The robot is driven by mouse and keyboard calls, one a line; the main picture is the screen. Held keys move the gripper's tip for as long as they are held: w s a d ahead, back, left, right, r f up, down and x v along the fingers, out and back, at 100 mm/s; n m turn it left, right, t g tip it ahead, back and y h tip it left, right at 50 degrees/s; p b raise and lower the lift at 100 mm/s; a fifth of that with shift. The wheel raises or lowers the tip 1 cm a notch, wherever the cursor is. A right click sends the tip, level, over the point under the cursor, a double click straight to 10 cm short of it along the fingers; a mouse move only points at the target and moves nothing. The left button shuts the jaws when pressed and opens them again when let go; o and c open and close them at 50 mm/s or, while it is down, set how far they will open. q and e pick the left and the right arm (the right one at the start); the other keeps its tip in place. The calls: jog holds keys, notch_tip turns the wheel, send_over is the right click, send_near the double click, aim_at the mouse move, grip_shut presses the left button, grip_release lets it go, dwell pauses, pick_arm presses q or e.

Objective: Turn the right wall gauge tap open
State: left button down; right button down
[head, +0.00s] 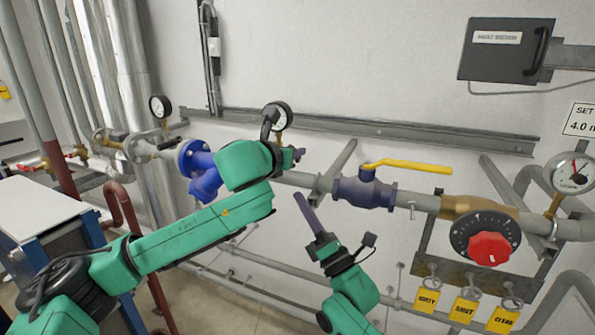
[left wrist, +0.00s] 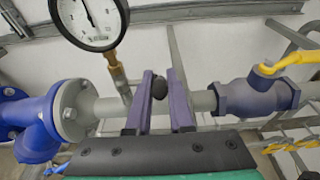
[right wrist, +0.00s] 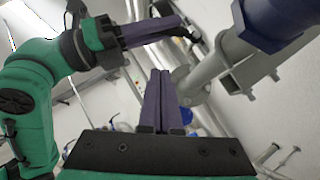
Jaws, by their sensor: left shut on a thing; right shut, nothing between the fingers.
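The wall gauge (head: 280,116) with a white dial stands on the pipe behind my left gripper in the head view. In the left wrist view the gauge (left wrist: 92,22) sits on a brass stem (left wrist: 118,78). A small black tap knob (left wrist: 160,87) is between the fingers of my left gripper (left wrist: 160,100), which is shut on it. In the head view my left gripper (head: 297,154) hides the tap. My right gripper (head: 303,206) is shut and empty, lower and in front of the pipe; its fingers (right wrist: 160,100) are together in the right wrist view.
A blue strainer (head: 203,168) is left of my left gripper, and a ball valve (head: 365,190) with a yellow lever is right. Another gauge (head: 160,106) is further left. A red knob (head: 489,249), tags and another gauge (head: 570,172) are at the right.

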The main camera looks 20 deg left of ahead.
pick_arm(q)
jog(key=shift+r, duration=0.3)
pick_arm(e)
jog(key=w+a+r, duration=0.3)
jog(key=w+r, duration=0.1)
jog(key=r, duration=0.1)
jog(key=shift+w+r, duration=0.25)
jog(key=shift+r, duration=0.15)
pick_arm(q)
jog(key=shift+f, duration=0.2)
pick_arm(e)
jog(key=shift+w+d+r+m+t+h, duration=0.2)
jog(key=shift+w+r+m+t+h, duration=0.15)
jog(key=shift+r+m, duration=0.3)
pick_arm(q)
jog(key=c, duration=0.8)
grip_release()
jog(key=shift+a+f, duration=0.1)
pick_arm(e)
jog(key=shift+s+a, duration=0.1)
